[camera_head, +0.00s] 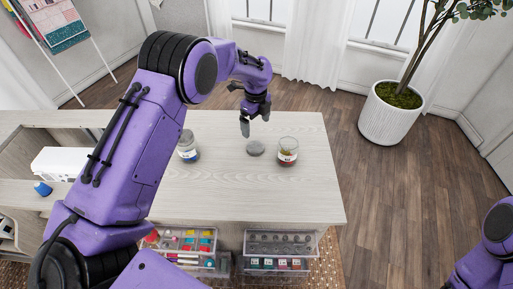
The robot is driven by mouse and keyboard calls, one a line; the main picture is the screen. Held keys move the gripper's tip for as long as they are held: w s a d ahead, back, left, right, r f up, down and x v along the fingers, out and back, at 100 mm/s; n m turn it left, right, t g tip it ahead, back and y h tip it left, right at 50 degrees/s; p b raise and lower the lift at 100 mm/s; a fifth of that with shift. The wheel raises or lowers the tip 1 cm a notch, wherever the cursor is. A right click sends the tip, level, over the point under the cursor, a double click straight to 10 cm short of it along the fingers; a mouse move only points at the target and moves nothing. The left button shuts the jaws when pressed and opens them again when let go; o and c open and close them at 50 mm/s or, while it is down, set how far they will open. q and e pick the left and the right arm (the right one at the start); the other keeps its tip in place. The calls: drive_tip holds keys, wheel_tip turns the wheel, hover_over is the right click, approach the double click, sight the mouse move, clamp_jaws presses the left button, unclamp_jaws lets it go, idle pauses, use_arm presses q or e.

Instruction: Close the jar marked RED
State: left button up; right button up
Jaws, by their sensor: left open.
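A glass jar (288,151) with a white label and reddish contents stands upright on the right part of the cabinet top; its label is too small to read. A second glass jar (188,146) with dark blue contents stands at the left, partly hidden by my left arm. A round grey lid (255,148) lies flat between them, close to the reddish jar. My left gripper (255,124) is open and empty, pointing down above and just behind the lid. The right gripper is out of view; only part of my right arm shows at the lower right edge.
The pale wooden cabinet top (250,195) is clear in front of the jars. Clear drawers (280,250) with sewing supplies sit below its front edge. A white box (65,163) and a blue item (42,188) are at the left. A potted plant (391,115) stands on the floor.

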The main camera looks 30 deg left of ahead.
use_arm(q)
drive_tip(key=p, duration=0.1)
hover_over(256, 147)
drive_tip(key=shift+w+a+f, duration=0.1)
drive_tip(key=shift+w+f, duration=0.05)
drive_tip(key=shift+f, duration=1.2)
drive_tip(key=shift+w+a+f, duration=0.1)
drive_tip(key=shift+f, duration=1.2)
drive_tip(key=shift+s, duration=0.1)
drive_tip(key=shift+f+p, duration=0.3)
drive_tip(key=shift+p, duration=0.15)
wheel_tip(256, 147, down, 4)
drive_tip(key=shift+s+d+p, duration=0.1)
drive_tip(key=shift+p, duration=0.65)
drive_tip(key=shift+f, duration=0.3)
